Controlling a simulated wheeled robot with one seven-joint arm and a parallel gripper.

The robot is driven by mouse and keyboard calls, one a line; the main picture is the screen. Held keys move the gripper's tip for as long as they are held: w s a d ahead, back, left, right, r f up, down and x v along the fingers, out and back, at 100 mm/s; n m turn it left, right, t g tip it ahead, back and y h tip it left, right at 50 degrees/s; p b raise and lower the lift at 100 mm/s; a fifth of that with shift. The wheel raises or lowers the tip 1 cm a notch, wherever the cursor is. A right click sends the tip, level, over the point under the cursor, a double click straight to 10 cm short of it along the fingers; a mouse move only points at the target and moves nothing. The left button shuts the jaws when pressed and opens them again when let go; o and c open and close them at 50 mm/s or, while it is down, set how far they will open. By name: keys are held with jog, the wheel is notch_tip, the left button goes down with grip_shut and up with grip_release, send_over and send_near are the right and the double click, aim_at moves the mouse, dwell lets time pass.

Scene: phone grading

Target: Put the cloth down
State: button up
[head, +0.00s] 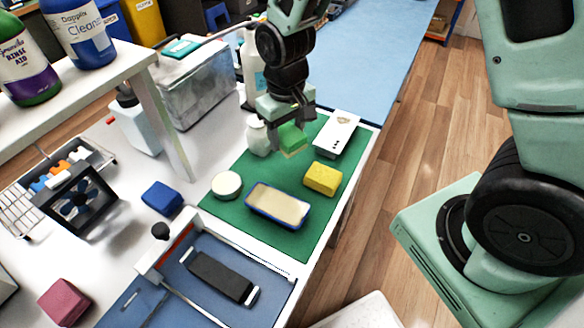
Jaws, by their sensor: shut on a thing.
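My gripper (287,122) is over the far part of the green mat (236,221), pointing down. It is shut on a small green cloth (292,138), a block-like shape with a paler lower edge. The cloth hangs at or just above the mat; I cannot tell whether it touches.
On the mat are a yellow sponge (323,178), a blue-rimmed tray (253,205) and a round white jar (226,185). A blue block (162,198) and a dark red block (63,301) lie left. A clear bin (197,88) stands behind.

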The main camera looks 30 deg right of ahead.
send_over(288, 171)
notch_tip(288, 171, down, 5)
jog(key=shift+r, duration=0.1)
jog(key=shift+f+p, duration=0.4)
jog(key=shift+f, duration=2.15)
jog(key=shift+f, duration=0.2)
jog(key=o, duration=0.9)
jog(key=shift+o, duration=0.2)
jog(key=shift+r, duration=0.15)
